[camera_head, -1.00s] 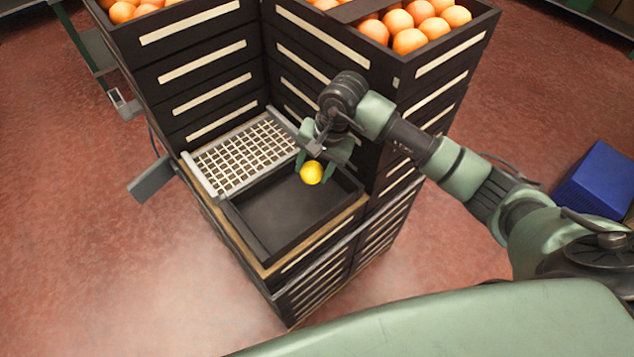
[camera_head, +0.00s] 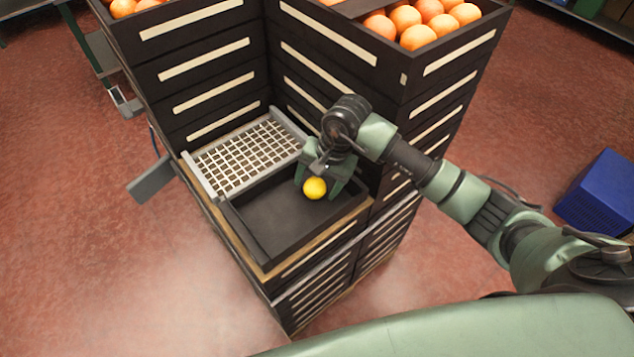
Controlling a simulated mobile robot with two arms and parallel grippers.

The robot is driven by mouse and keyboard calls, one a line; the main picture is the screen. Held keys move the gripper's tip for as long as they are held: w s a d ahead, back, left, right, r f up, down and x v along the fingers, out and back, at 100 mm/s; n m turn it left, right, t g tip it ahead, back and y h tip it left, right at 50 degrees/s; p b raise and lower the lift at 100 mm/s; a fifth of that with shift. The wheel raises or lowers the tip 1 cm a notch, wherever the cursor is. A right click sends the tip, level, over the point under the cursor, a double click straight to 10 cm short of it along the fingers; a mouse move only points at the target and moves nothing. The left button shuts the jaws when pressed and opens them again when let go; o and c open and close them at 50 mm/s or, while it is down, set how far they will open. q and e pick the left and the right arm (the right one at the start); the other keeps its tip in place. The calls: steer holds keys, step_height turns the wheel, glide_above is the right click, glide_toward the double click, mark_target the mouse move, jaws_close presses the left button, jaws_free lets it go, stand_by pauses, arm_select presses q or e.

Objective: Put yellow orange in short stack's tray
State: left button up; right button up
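The yellow orange (camera_head: 315,188) is between the fingers of my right gripper (camera_head: 317,186), low over the black tray (camera_head: 268,229) on the short stack. The gripper points down and appears shut on the orange. I cannot tell whether the orange touches the tray floor. The tray looks empty otherwise, and its back right corner is partly hidden by the gripper. My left gripper is not in view.
A white grid rack (camera_head: 245,157) lies beside the tray on the left. Tall stacks of black crates (camera_head: 430,85) with oranges on top rise behind and right, close to my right arm. A blue crate (camera_head: 597,193) stands on the floor at right.

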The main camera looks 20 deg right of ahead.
mark_target(324, 186)
steer(key=shift+r, duration=0.15)
steer(key=shift+r+p, duration=0.25)
steer(key=shift+p, duration=0.15)
steer(key=p+v, duration=0.3)
steer(key=v, duration=0.3)
steer(key=shift+s+d+r, duration=0.1)
steer(key=shift+d+r, duration=0.05)
steer(key=shift+r, duration=0.45)
